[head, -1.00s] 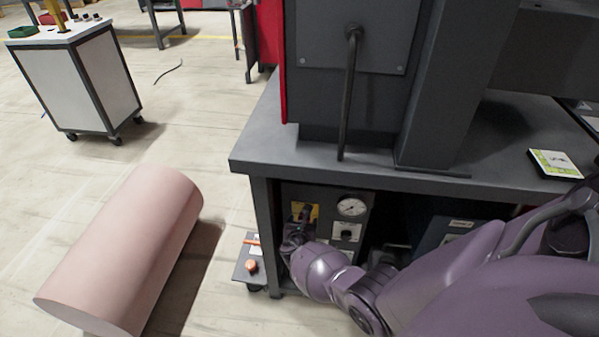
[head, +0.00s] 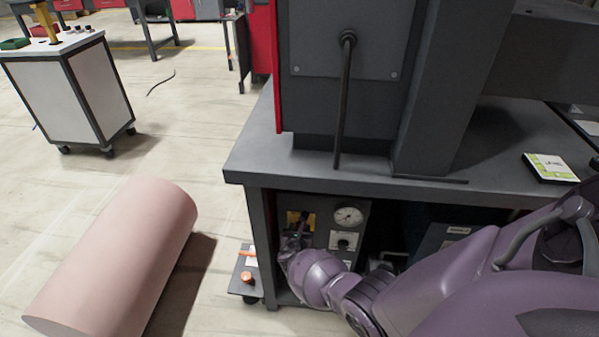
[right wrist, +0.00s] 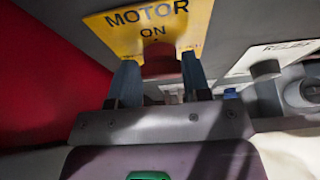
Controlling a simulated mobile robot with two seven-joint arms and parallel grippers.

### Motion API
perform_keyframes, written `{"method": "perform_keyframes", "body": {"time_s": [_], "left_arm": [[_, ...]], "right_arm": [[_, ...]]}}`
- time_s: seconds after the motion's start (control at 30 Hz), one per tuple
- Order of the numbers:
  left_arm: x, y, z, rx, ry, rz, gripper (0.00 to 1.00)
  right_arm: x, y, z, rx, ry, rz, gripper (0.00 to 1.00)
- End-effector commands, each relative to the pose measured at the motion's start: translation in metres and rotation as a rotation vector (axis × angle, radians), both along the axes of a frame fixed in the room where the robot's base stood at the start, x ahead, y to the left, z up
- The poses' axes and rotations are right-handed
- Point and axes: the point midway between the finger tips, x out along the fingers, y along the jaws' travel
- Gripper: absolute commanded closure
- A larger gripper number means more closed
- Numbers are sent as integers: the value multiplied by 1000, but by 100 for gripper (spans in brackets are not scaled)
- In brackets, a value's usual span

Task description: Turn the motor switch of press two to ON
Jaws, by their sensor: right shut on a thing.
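The motor switch has a yellow plate (head: 292,218) on the control panel under the press table in the head view. In the right wrist view the plate (right wrist: 150,22) reads MOTOR and ON. Below the lettering is a red switch knob (right wrist: 158,67) between the two fingers. My right gripper (right wrist: 158,76) is shut on this knob, one finger at each side. In the head view my right gripper (head: 303,226) is at the panel and hides part of the plate and the knob. The knob's pointing direction is hard to tell. My left gripper is not in view.
A round gauge (head: 348,216) and another knob (head: 342,242) are right of the switch. The press table (head: 245,158) overhangs the panel. A small low stand (head: 245,284) is at the left, near a pink cylinder (head: 120,255) on the floor. A white cart (head: 70,90) stands farther back.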

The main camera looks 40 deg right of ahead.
Motion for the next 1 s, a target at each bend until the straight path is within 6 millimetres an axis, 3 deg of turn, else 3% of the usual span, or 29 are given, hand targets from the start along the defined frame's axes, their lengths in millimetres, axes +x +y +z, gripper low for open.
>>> {"method": "perform_keyframes", "body": {"time_s": [0.37,0.73,1.0], "left_arm": [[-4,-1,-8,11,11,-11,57],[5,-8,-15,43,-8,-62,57],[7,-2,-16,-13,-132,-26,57]], "right_arm": [[-5,-1,-6,101,-112,3,80],[-11,-3,-14,320,-361,3,80],[-14,-5,-18,489,-554,0,80]]}}
